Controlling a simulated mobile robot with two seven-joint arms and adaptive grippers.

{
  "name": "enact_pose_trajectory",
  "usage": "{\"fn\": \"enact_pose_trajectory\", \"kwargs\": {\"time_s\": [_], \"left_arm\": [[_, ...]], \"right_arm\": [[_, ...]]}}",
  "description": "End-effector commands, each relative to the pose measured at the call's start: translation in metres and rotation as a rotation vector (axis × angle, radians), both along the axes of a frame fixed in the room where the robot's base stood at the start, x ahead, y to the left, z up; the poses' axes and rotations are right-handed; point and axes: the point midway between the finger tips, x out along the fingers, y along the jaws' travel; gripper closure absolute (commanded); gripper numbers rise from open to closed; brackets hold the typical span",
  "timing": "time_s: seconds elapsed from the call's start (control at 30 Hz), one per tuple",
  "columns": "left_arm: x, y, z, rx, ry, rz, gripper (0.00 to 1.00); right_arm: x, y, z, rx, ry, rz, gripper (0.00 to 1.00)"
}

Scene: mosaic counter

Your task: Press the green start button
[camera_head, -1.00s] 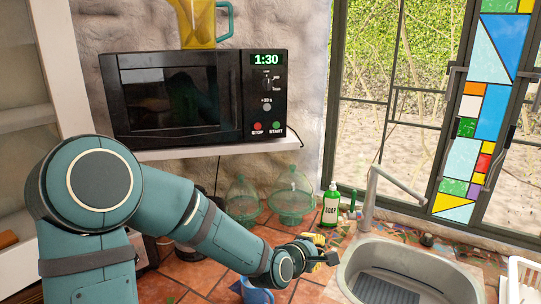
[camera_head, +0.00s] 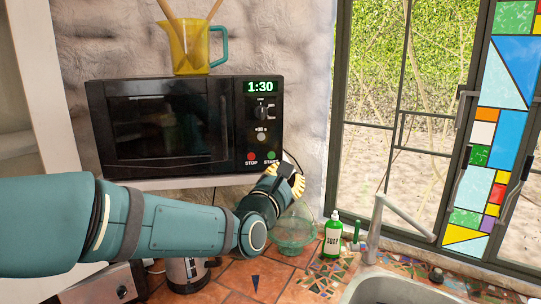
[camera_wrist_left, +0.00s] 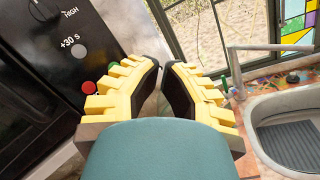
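The green start button (camera_head: 271,155) is at the lower right of the black microwave's front panel, right of the red stop button (camera_head: 251,156). In the left wrist view the green button (camera_wrist_left: 113,65) is partly hidden behind a yellow finger; the red button (camera_wrist_left: 88,88) shows beside it. My left gripper (camera_head: 292,178) is just below and right of the green button, and I see no contact. In the left wrist view its yellow fingers with black pads (camera_wrist_left: 166,66) stand apart with a narrow empty gap. My right gripper is out of view.
The microwave (camera_head: 160,125) stands on a white shelf (camera_head: 190,182), its display reading 1:30. A yellow pitcher (camera_head: 188,48) stands on top. Below are a glass cover (camera_head: 293,228), a green soap bottle (camera_head: 332,238) and a sink (camera_head: 400,288). A window is at right.

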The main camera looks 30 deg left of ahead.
Motion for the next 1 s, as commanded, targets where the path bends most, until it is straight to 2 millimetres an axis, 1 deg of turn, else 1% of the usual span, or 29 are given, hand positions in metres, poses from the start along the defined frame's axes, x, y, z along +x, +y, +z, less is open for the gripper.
{"fn": "enact_pose_trajectory", "kwargs": {"time_s": [0.2,0.37,0.77,1.0], "left_arm": [[0.001,0.001,0.0,0.001,0.001,0.0,1.0],[0.009,0.007,0.0,0.0,0.003,0.001,1.0],[0.05,0.038,0.001,-0.001,0.003,0.001,1.0],[0.066,0.05,-0.001,0.001,0.001,0.0,1.0]], "right_arm": [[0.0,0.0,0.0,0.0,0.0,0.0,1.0],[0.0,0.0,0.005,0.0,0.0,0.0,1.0],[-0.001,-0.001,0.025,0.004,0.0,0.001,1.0],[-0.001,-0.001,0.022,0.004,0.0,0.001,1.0]]}}
